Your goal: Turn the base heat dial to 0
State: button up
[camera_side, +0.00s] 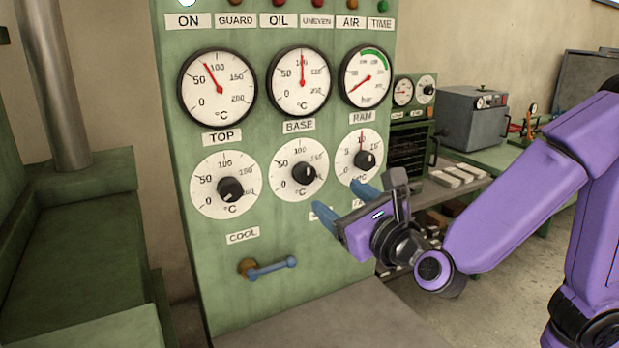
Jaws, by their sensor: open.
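The base heat dial (289,188) is the white round scale in the middle of the lower row on the green panel, under the BASE label (299,126). Its black knob (303,173) sits at the centre; its exact setting is too small to read. My gripper (342,202) is open and empty, to the lower right of this dial. Its two blue fingers point left toward the panel, below the right-hand dial. They appear apart from the base knob. The fingers partly cover small labels under the dials.
The top dial (212,202) stands left and the ram dial (349,172) right of the base dial. Gauges line the row above; the base gauge (298,92) needle points near 100. A blue lever (272,268) juts out below. A grey surface (330,325) lies in front.

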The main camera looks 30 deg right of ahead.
aim_at(308, 176)
jog(key=w, duration=1.1)
jog(key=shift+w, duration=0.15)
jog(key=c, duration=1.1)
